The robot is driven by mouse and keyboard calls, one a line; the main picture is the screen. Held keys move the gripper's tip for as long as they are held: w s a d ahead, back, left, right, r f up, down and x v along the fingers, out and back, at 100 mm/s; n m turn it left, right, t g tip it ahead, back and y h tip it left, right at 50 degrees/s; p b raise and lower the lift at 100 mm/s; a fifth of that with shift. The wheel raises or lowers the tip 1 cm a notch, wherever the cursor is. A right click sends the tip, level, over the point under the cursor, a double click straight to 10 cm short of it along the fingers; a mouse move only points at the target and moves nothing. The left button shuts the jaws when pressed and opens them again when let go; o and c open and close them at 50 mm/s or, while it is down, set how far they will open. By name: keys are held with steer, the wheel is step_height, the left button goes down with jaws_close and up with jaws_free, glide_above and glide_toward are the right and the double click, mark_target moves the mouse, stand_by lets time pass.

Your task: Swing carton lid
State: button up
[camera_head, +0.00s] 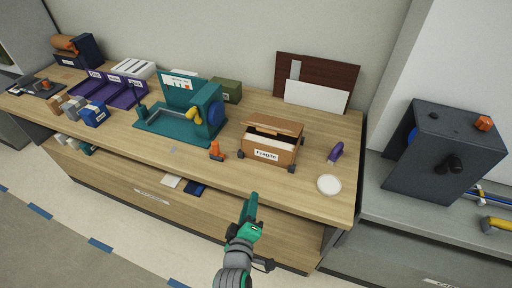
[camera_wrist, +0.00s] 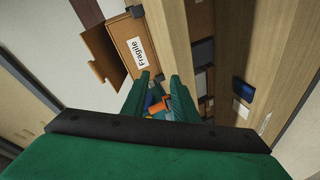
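The brown carton (camera_head: 264,153) with a white "Fragile" label stands on the wooden counter, right of centre. Its lid (camera_head: 276,127) is raised a little, with a dark gap under it. In the wrist view the carton (camera_wrist: 126,24) is at the upper left, with the lid flap (camera_wrist: 100,50) sticking out to its left. My gripper (camera_head: 254,198) is in front of the counter's front edge, below the carton in the picture and apart from it. In the wrist view its green fingers (camera_wrist: 161,82) are spread, with orange and blue things seen between them, apparently beyond.
An orange-and-black tool (camera_head: 216,152) is left of the carton. A purple item (camera_head: 336,152) and a white disc (camera_head: 329,185) are to its right. A teal machine (camera_head: 190,118) stands farther left. Dark and white boards (camera_head: 316,96) lean behind. A lower shelf holds a blue item (camera_head: 195,188).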

steer(key=w+r+n+h, duration=0.1)
steer(key=w+r+n, duration=0.1)
steer(key=w+r, duration=0.5)
steer(key=n+h, duration=0.1)
steer(key=h, duration=0.1)
glide_toward(266, 132)
steer(key=w, duration=0.1)
steer(key=x, duration=0.7)
steer(key=shift+w+d+f, duration=0.2)
steer(key=shift+d, duration=0.05)
steer(key=shift+w, duration=0.15)
steer(key=c, duration=0.3)
jaws_close()
